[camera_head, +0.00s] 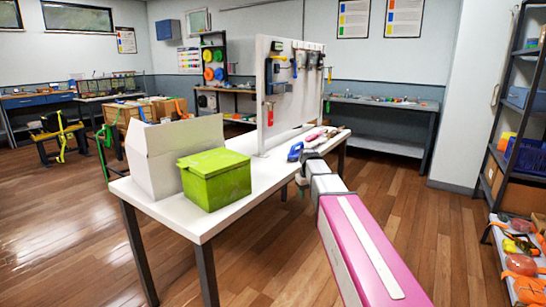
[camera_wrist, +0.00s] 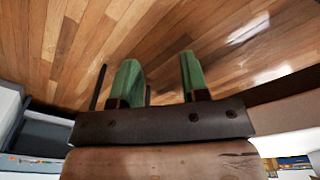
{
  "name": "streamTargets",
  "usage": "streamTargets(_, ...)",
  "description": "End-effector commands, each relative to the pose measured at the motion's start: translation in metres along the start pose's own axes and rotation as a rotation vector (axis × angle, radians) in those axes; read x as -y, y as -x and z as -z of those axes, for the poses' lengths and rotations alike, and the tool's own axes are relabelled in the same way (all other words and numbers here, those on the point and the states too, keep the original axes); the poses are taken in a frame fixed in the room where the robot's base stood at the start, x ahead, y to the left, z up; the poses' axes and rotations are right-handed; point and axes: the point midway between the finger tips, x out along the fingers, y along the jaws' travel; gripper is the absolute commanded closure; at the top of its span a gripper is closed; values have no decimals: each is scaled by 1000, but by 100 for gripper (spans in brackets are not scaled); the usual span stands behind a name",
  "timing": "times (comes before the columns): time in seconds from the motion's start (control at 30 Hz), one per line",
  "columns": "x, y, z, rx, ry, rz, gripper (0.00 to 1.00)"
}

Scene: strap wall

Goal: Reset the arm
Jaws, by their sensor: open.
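My arm reaches forward from the lower right in the head view, its pink and white link running toward the right end of the white table (camera_head: 225,222). My gripper (camera_wrist: 160,78) shows in the wrist view with two green fingers spread apart. The gap between the fingers is empty, with only wooden floor behind it. In the head view the gripper itself is mostly hidden beyond the arm's grey end, near the table's right edge. I cannot tell whether it touches the table.
A lime green box (camera_head: 215,180) and a white open box (camera_head: 170,155) stand on the table's left part. A white pegboard (camera_head: 283,95) with hanging tools rises behind. A dark shelf (camera_head: 512,130) stands at right. Wooden floor (camera_head: 420,235) is clear between table and shelf.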

Motion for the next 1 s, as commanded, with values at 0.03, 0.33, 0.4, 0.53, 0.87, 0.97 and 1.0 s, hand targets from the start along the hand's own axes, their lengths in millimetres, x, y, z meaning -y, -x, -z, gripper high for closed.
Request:
streamTargets(0.03,5,-19,-29,11,-25,3,59)
streamTargets(0.33,24,-103,-146,48,-178,12,59)
streamTargets(0.4,30,-118,-174,57,-213,14,59)
streamTargets(0.53,40,-140,-219,71,-272,16,59)
streamTargets(0.87,50,-160,-267,84,-343,16,59)
streamTargets(0.97,50,-161,-266,84,-344,16,59)
streamTargets(1.0,50,-161,-266,84,-344,16,59)
